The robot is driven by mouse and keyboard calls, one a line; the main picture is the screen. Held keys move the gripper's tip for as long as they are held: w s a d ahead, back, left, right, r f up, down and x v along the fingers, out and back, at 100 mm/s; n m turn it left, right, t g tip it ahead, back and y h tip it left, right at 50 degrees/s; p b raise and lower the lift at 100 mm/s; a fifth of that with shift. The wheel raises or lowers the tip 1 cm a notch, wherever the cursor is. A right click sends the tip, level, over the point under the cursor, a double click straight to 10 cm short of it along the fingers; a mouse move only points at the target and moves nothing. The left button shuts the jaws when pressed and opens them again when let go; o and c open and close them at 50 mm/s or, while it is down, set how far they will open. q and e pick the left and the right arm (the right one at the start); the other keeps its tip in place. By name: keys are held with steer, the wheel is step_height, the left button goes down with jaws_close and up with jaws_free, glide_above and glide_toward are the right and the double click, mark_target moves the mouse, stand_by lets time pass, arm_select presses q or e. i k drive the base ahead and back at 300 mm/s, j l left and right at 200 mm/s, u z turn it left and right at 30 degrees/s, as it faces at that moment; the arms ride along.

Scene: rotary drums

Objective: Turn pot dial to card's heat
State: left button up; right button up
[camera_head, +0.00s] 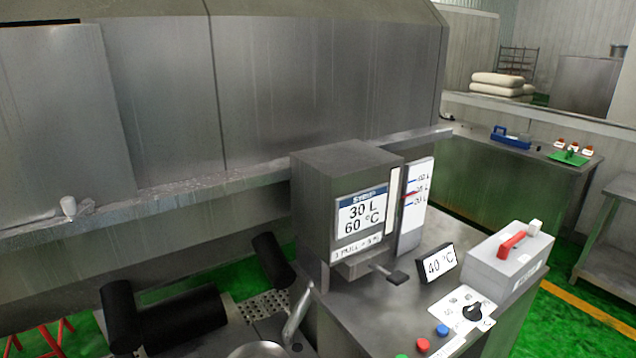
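The dial is a black knob (472,312) on a white marked plate on the steel bench at lower right. Its marks are too small to read, and I cannot tell its setting. A black display (435,263) standing on the bench behind the dial reads 40 °C. I cannot make out either of my grippers in this view.
The steel box (335,170) has a gauge (415,207) on its side and a black-ended lever (397,277) below. A grey case (505,262) with a red handle stands behind the dial. Red (422,345) and blue (442,330) buttons sit in front. Black cylinders (180,315) lie lower left.

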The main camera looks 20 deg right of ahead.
mark_target(473, 313)
steer(key=z, duration=1.8)
steer(key=k, duration=0.2)
steer(key=k+u, duration=0.25)
steer(key=u, duration=0.15)
steer(key=k+j+u, duration=0.1)
steer(key=u, duration=0.25)
steer(key=l+u, duration=0.1)
steer(key=u, duration=0.25)
steer(key=i+l+u, duration=0.1)
steer(key=u, duration=0.25)
steer(key=l+u, duration=0.2)
steer(key=u, duration=0.15)
steer(key=i+l, duration=0.1)
steer(key=l, duration=0.45)
steer(key=i+l, duration=0.1)
steer(key=l, duration=0.45)
steer(key=i+l, duration=0.1)
steer(key=l, duration=0.45)
steer(key=i+l, duration=0.15)
steer(key=l, duration=0.4)
